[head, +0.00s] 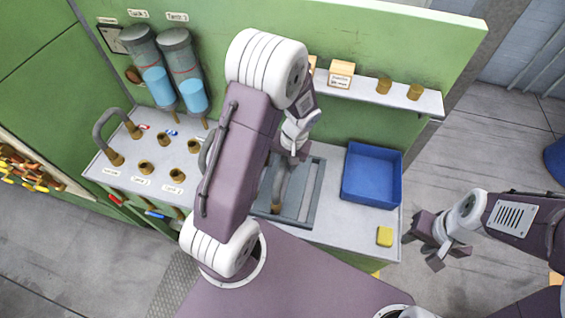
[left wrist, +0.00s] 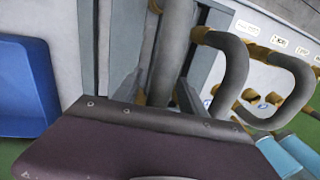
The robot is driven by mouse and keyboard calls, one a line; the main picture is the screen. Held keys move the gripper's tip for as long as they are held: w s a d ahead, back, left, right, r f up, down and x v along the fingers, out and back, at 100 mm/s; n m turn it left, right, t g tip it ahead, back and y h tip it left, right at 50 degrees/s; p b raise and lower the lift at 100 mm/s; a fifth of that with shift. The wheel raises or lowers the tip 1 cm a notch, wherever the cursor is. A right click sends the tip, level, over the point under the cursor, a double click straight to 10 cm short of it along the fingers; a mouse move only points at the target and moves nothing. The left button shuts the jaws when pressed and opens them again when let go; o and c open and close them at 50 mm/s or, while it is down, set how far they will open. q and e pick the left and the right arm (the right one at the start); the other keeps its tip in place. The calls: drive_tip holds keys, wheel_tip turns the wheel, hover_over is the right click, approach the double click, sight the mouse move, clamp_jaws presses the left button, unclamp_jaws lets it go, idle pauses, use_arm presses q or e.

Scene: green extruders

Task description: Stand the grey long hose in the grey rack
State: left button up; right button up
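The grey rack (head: 318,190) is a shallow grey frame on the worktop, left of the blue tray. A grey hose (head: 280,182) with a brown end is at the rack; its upper part is hidden by my left gripper (head: 293,152). In the left wrist view, this hose (left wrist: 172,45) runs at a slant between the fingers of my left gripper (left wrist: 160,90). The fingers are on either side of it; whether they press on it cannot be told. My right gripper (head: 422,252) is open and empty, off the worktop's right edge.
A blue tray (head: 372,176) and a yellow block (head: 385,237) are on the worktop's right. Bent hoses (head: 108,122) and several brown sockets (head: 162,167) are at left. Two tanks (head: 146,62) hang on the green wall. A shelf (head: 365,95) holds small items.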

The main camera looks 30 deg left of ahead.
use_arm(q)
drive_tip(key=shift+r, duration=0.1)
drive_tip(key=b+v, duration=0.1)
drive_tip(key=v, duration=0.8)
drive_tip(key=shift+s, duration=0.1)
